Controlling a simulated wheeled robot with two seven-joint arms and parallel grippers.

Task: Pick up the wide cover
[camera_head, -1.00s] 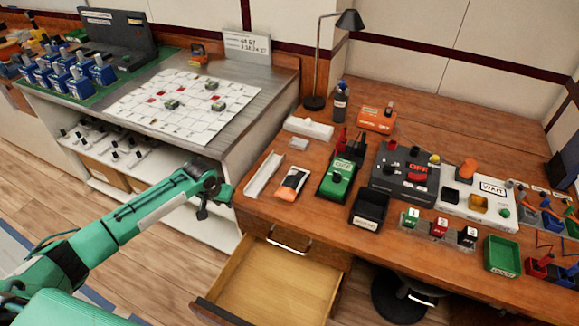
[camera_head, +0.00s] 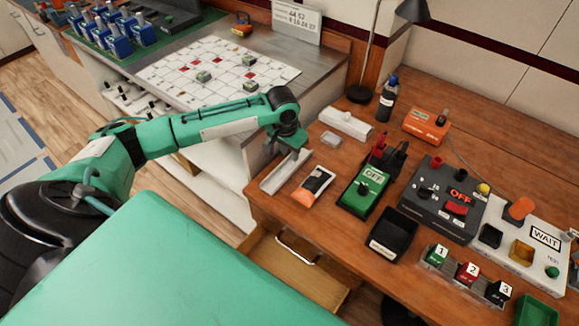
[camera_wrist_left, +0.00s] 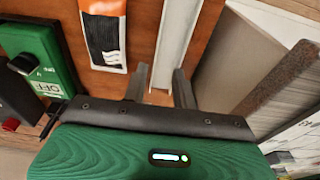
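A pale grey, channel-shaped strip (camera_head: 273,183), apparently the wide cover, lies on the wooden desk at its left edge. In the left wrist view the strip (camera_wrist_left: 178,38) runs up from between my fingers. My left gripper (camera_head: 288,153) is over the strip, pointing down, and hides part of it in the head view. In the left wrist view its two fingers (camera_wrist_left: 160,88) are apart, with the strip's end between them. I cannot tell whether they touch it. My right gripper is not in view.
An orange-and-white packet (camera_head: 312,186) lies close to the right of the strip. A green OFF box (camera_head: 364,192) and black tray (camera_head: 392,234) stand further right. A white block (camera_head: 346,123) lies behind. An open drawer (camera_head: 300,273) juts out below the desk.

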